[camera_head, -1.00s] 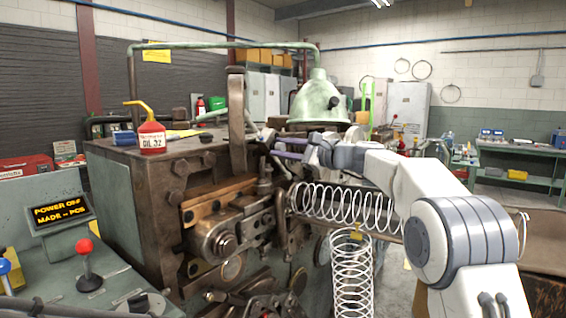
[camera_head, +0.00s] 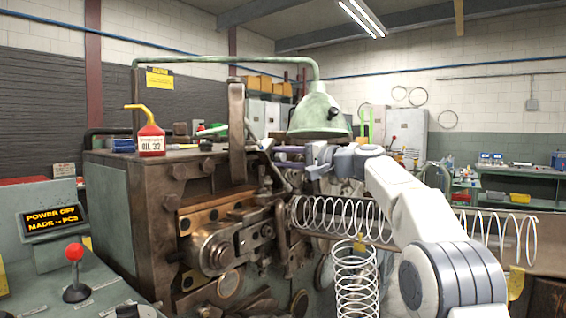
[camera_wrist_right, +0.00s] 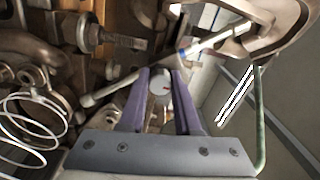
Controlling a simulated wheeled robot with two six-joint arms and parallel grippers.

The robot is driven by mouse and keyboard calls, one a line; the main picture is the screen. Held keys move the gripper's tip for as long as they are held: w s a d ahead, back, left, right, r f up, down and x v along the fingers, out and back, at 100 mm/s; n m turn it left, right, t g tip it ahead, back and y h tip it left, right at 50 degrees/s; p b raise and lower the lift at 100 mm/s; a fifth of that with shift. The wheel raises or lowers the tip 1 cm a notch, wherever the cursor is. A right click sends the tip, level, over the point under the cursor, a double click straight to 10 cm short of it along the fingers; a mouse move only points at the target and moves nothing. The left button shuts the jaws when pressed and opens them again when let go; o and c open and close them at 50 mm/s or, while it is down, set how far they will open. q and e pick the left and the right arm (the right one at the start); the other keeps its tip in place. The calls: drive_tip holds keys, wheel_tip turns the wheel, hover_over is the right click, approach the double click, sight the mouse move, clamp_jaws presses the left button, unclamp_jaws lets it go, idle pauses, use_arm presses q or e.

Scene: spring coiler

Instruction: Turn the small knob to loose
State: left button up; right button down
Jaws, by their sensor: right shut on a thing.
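My right gripper (camera_head: 284,157) reaches in from the right to the upper front of the coiling machine (camera_head: 120,215), below the green lamp. In the head view the knob is hidden by the gripper. No label is readable near it. My left gripper is not in view.
Wire springs (camera_head: 355,275) hang and lie right of the machine, under my right arm. A green lamp (camera_head: 320,115) stands above the gripper. A red oil can (camera_head: 150,138) stands on the machine top. A console with a red-ball lever (camera_head: 75,253) is at left.

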drive_tip(key=shift+f+n, duration=0.1)
drive_tip(key=shift+n, duration=0.2)
idle(0.4)
drive_tip(key=c, duration=0.6)
unclamp_jaws()
drive_tip(key=shift+s, duration=0.1)
drive_tip(key=shift+s+d+b, duration=0.1)
drive_tip(key=shift+d+b, duration=0.15)
drive_tip(key=shift+b, duration=0.05)
drive_tip(key=b+v, duration=0.3)
drive_tip(key=v, duration=0.7)
